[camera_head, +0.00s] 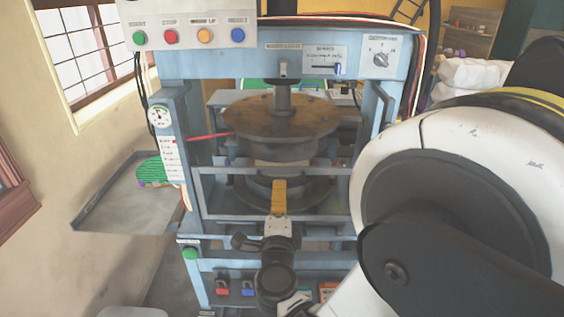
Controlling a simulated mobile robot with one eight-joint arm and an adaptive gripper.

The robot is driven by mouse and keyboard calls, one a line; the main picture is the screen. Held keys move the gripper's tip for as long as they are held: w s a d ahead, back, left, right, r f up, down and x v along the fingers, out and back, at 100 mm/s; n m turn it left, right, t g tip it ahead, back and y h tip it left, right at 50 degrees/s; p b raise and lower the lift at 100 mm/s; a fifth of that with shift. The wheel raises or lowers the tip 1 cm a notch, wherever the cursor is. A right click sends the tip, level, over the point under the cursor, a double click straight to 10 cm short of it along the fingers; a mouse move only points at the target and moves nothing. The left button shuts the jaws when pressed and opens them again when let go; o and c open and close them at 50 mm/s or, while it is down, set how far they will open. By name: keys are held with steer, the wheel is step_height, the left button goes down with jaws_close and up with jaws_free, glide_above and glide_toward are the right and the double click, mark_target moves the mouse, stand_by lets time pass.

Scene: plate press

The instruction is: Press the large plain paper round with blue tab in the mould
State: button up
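The press's dark upper plate (285,117) hangs from its shaft, raised above the lower mould (310,193). A pale band shows beneath the upper plate, and I cannot tell what it is. My gripper (279,203) is at the front of the press opening, in front of the lower mould and pointing into it. A yellow strip stands at its tip; I cannot tell whether it is a finger or something held. I cannot make out a large plain paper round with a blue tab. The inside of the mould is hidden by the frame bars and my gripper.
A grey side tray (120,215) at left holds a green striped round piece (153,172). A red lever (208,136) sticks out at the press's left. Coloured buttons (188,37) sit on top, a green button (190,253) lower left. My arm fills the right.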

mark_target(281, 178)
steer(key=w+b, duration=0.1)
steer(key=w, duration=0.5)
steer(key=shift+w+d, duration=0.15)
steer(key=shift+w, duration=0.15)
jaws_close()
